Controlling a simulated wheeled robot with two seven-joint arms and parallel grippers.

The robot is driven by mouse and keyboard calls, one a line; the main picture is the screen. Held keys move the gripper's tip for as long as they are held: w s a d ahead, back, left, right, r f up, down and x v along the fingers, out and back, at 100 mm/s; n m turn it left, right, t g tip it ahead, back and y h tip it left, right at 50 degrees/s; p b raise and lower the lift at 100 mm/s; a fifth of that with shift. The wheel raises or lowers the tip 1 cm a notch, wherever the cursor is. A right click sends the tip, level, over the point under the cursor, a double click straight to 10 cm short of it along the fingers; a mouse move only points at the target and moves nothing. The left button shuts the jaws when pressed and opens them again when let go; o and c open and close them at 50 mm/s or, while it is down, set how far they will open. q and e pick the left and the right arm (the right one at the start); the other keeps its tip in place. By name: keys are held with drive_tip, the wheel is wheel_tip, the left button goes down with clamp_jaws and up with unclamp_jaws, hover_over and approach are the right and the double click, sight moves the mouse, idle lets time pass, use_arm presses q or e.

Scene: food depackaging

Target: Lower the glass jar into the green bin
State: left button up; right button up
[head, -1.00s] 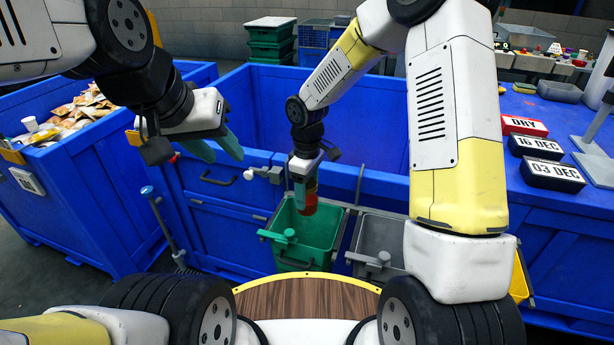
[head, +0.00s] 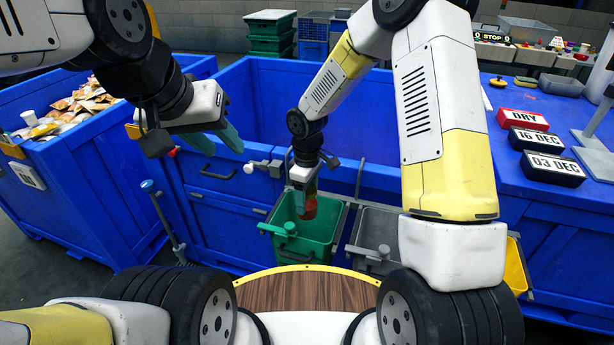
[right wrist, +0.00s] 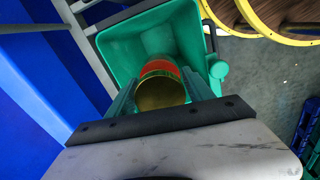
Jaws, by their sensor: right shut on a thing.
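The glass jar (head: 310,208) has reddish-orange contents. In the right wrist view the jar (right wrist: 160,90) shows its gold lid end toward the camera, with an orange-red band beyond it. My right gripper (head: 304,196) is shut on the jar, with a teal finger on each side of it. It holds the jar at the mouth of the green bin (head: 328,232), inside the rim outline. The bin's inside also shows in the right wrist view (right wrist: 125,55). My left gripper (head: 222,141) is open and empty, its teal fingers apart, high to the left of the bin.
Blue cabinet walls (head: 220,215) rise behind the bins. Date blocks (head: 552,168) sit on the right counter. A crate of packets (head: 70,110) stands left.

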wheel_tip(320, 180, down, 28)
drive_tip(key=shift+r, duration=0.15)
idle(4.3)
idle(0.6)
drive_tip(key=o, duration=1.8)
